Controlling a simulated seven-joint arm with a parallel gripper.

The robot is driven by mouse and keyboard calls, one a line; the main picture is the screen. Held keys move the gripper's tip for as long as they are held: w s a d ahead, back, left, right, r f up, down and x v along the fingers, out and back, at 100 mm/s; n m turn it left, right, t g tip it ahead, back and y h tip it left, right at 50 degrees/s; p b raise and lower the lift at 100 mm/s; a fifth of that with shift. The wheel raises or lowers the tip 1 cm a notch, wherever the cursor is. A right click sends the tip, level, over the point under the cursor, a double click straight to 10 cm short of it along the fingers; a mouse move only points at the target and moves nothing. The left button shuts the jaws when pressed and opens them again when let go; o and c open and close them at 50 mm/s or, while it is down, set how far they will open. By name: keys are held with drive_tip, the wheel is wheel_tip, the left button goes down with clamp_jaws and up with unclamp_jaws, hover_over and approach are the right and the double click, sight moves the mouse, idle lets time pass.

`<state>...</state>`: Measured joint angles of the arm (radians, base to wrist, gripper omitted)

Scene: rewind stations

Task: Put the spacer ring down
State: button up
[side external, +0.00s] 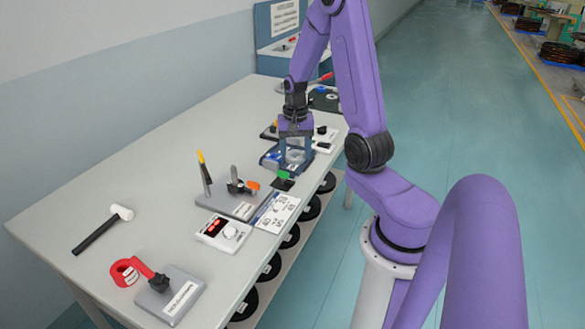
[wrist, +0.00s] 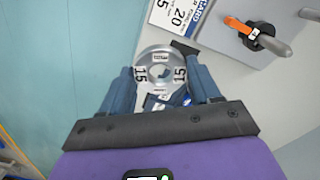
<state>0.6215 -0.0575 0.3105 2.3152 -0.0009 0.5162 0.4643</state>
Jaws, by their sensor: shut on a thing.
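The spacer ring (wrist: 160,54) is a flat grey ring with a hole and black "15" marks on both sides. In the wrist view my gripper (wrist: 160,73) has its two blue fingers on either side of the ring and is shut on it. In the side external view my gripper (side external: 295,152) points down over a dark blue tray (side external: 268,163) near the bench's far right edge. The pale ring (side external: 295,156) shows between the fingers. I cannot tell whether the ring touches anything beneath it.
A green-topped black piece (side external: 283,179) lies close to my gripper. The bench's left middle is clear.

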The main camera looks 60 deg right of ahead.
drive_tip(key=s+d+m, duration=0.3)
drive_tip(key=d+m, duration=0.1)
hover_over(293, 167)
drive_tip(key=f, duration=0.9)
drive_tip(key=shift+s+a+f, duration=0.1)
drive_tip(key=shift+s, duration=0.1)
drive_tip(key=shift+w+d+f, duration=0.2)
drive_tip(key=shift+w+f, duration=0.1)
drive_tip(key=shift+f, duration=0.15)
drive_tip(key=shift+s+a+f, duration=0.1)
drive_tip(key=shift+f, duration=1.4)
